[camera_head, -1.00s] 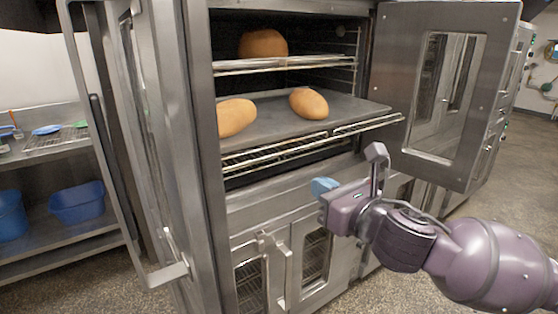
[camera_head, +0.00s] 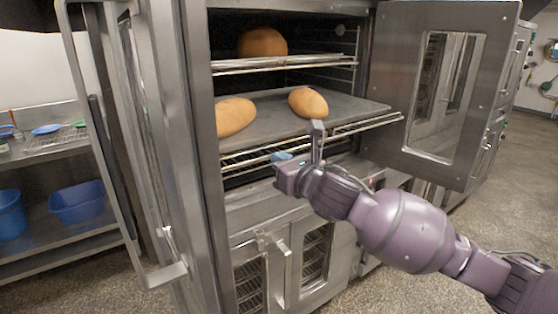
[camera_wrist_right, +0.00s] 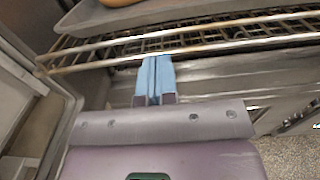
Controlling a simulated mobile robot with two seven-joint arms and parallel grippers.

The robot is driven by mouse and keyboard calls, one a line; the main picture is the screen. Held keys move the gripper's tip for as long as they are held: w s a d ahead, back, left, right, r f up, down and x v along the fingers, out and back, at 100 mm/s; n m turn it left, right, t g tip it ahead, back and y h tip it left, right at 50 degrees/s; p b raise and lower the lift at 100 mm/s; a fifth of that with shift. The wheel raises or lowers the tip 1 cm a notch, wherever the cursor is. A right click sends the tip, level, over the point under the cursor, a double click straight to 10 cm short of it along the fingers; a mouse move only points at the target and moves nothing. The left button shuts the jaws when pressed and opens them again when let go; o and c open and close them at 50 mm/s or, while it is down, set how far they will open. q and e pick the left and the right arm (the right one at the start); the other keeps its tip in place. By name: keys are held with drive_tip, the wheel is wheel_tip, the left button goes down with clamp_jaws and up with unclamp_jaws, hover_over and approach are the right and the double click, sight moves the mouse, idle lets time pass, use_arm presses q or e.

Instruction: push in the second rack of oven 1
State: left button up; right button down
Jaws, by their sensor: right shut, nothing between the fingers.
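Oven 1 (camera_head: 290,200) stands with its doors open. Its second rack (camera_head: 365,127) is slid partly out and tilts slightly in the view, carrying a grey tray (camera_head: 270,122) with two loaves, one left (camera_head: 235,116) and one right (camera_head: 308,102). My right gripper (camera_head: 282,157) is at the rack's front edge, below the tray. In the right wrist view the shut blue fingertips (camera_wrist_right: 155,78) reach the rack's front wires (camera_wrist_right: 215,38); whether they touch cannot be told. Nothing is between them. My left gripper is not in view.
The upper rack (camera_head: 285,64) holds one loaf (camera_head: 262,43) and sits inside. The right door (camera_head: 440,90) is swung open beside the rack; the left door (camera_head: 160,150) is open too. A shelf with blue bins (camera_head: 77,202) stands at left.

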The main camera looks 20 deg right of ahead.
drive_tip(key=shift+w+a, duration=0.15)
drive_tip(key=shift+w, duration=0.2)
drive_tip(key=shift+w, duration=0.1)
